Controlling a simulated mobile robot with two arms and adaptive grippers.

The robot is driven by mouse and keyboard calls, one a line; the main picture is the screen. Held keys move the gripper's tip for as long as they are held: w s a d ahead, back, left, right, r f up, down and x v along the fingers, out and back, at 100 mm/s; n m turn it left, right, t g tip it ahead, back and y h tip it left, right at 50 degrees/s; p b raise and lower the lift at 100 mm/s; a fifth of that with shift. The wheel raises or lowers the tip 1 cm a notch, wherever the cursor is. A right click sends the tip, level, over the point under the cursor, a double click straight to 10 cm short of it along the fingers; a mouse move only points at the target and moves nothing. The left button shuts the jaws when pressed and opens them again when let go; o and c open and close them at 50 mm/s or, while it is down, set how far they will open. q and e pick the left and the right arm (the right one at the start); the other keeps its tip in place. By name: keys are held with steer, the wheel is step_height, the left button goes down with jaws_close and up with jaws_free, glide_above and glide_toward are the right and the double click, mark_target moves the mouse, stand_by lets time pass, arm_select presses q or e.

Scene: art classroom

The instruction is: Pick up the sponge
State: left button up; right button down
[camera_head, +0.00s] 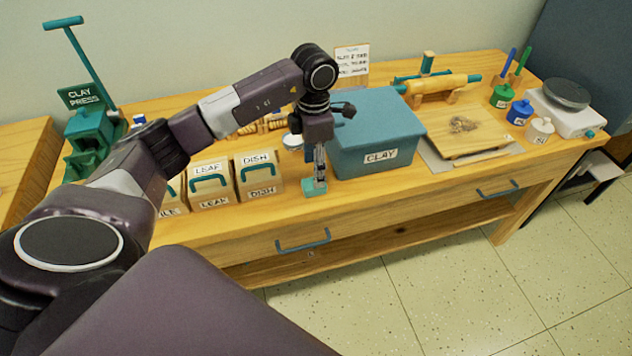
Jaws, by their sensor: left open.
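A small teal block, which looks like the sponge (311,190), sits near the front edge of the wooden table (240,238). It is between the DISH box and the blue CLAY bin. My left gripper (320,178) points down right over the sponge, open, with its fingertips at or just above it. The fingers hide part of the sponge, and I cannot tell whether they touch it or reach around it. My right gripper is not in view.
The blue CLAY bin (378,132) stands close to the right of my left gripper. The DISH box (259,176) and LEAF box (210,184) stand to its left. A board with clay (468,128) lies farther right. A green clay press (90,130) stands at the far left.

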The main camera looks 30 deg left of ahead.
arm_select(q)
step_height(320, 180, down, 4)
steer(key=shift+s+r+p, duration=0.1)
steer(key=shift+s+p, duration=0.05)
steer(key=shift+p, duration=0.5)
steer(key=shift+f, duration=0.9)
steer(key=c, duration=0.8)
steer(key=shift+c, duration=0.7)
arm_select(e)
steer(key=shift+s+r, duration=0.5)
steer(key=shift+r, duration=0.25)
